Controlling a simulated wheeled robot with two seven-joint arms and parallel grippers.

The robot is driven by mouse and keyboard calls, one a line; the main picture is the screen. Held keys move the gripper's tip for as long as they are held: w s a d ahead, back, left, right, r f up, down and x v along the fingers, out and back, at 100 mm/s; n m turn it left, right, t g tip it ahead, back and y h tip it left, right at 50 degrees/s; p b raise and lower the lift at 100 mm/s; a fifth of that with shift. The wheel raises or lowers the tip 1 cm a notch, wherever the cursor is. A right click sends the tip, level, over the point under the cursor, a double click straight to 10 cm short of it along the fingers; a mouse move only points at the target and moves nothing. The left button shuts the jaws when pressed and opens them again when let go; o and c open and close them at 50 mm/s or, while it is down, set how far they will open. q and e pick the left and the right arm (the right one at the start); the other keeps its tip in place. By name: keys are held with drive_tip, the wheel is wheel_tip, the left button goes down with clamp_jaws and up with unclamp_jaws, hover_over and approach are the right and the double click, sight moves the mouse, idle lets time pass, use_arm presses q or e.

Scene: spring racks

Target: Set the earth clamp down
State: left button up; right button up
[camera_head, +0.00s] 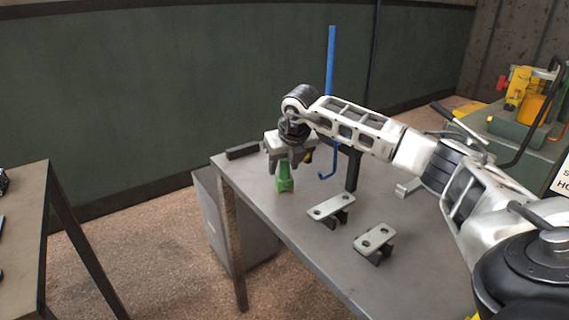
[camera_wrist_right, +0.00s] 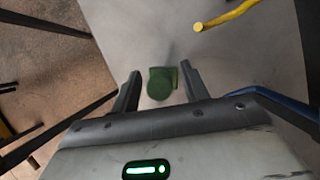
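The green earth clamp (camera_head: 285,180) stands upright on the grey table (camera_head: 325,255), near its left edge. My right gripper (camera_head: 284,166) is directly above it, pointing down, with its fingers on either side of the clamp's top. In the right wrist view the clamp (camera_wrist_right: 160,84) lies between the two fingers of the right gripper (camera_wrist_right: 161,72). A gap shows on the left finger's side, and the right finger is close to the clamp. The fingers look open. My left gripper is not in view.
Two grey bracket plates (camera_head: 331,207) (camera_head: 374,241) stand nearer on the table. A blue hooked rod (camera_head: 331,60) rises behind my right arm, near a dark post (camera_head: 352,169). A dark bar (camera_head: 243,151) lies at the far left corner. Bare tabletop surrounds the clamp's near side.

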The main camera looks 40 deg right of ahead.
drive_tip(key=shift+r, duration=0.25)
drive_tip(key=v, duration=1.2)
drive_tip(key=shift+a+f, duration=0.1)
drive_tip(key=shift+f, duration=0.05)
